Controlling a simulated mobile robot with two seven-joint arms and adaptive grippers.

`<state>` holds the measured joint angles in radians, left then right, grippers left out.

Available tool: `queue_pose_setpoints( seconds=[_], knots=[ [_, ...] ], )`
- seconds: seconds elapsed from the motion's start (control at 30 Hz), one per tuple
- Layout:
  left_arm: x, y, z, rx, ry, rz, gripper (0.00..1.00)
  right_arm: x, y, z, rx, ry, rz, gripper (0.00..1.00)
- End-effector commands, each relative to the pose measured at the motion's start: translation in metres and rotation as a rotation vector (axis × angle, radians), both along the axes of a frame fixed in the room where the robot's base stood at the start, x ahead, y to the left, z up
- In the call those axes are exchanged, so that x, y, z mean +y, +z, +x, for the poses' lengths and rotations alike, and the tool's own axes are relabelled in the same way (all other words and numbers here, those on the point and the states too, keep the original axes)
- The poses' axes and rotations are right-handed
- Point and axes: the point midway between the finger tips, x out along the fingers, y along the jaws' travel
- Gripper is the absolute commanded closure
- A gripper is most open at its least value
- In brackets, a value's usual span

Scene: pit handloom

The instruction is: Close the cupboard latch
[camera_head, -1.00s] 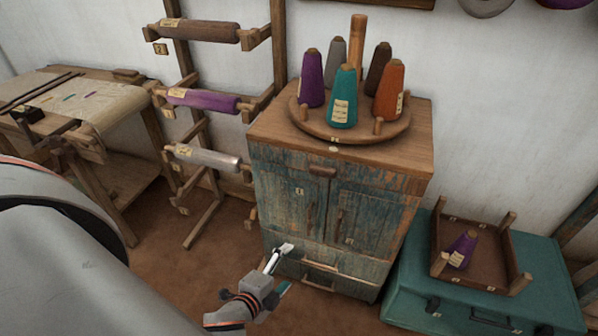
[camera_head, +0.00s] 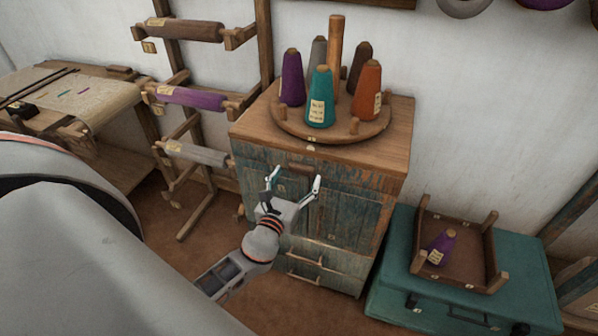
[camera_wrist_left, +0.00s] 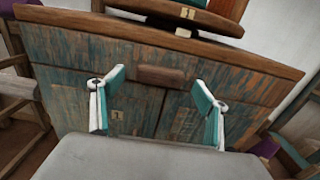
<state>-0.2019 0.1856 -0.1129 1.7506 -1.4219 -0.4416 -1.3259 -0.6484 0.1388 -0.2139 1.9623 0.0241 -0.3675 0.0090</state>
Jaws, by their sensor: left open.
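The blue, worn-paint cupboard (camera_head: 345,210) stands in the middle with two doors at the top and drawers below. Its latch is a brown wooden bar (camera_head: 301,168) lying level at the top, over the line between the doors. The latch also shows in the left wrist view (camera_wrist_left: 162,77), centred below the cupboard's top edge. My left gripper (camera_head: 295,177) is open in front of the latch, with one fingertip on either side of it in the picture. Nothing is between the fingers; I cannot tell whether they touch the cupboard. The doors look shut. My right gripper is not in view.
A round wooden stand (camera_head: 290,126) with several yarn cones sits on the cupboard top. A rack with yarn rollers (camera_head: 190,97) stands to the left. A teal case (camera_head: 390,292) with a wooden tray (camera_head: 470,283) holding a purple cone lies at right.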

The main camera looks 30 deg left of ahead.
Motion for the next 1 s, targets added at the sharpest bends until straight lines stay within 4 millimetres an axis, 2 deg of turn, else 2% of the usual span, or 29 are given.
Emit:
queue_pose_setpoints(
  seconds=[0.2,0.53,0.67,0.7,1.0],
  knots=[
    [0.005,0.000,0.021,0.000,0.000,-0.001,0.25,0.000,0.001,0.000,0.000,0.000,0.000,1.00],
    [0.006,0.000,0.024,0.001,0.000,-0.002,0.25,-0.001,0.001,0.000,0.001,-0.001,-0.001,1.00],
    [0.006,0.000,0.024,0.000,0.000,-0.003,0.59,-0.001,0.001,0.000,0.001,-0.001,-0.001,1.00],
    [0.006,0.000,0.024,0.000,0.000,-0.003,0.63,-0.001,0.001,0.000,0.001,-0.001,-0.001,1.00],
    [0.006,-0.001,0.024,-0.004,0.000,-0.022,0.63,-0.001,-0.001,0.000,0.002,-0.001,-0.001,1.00]
  ],
)
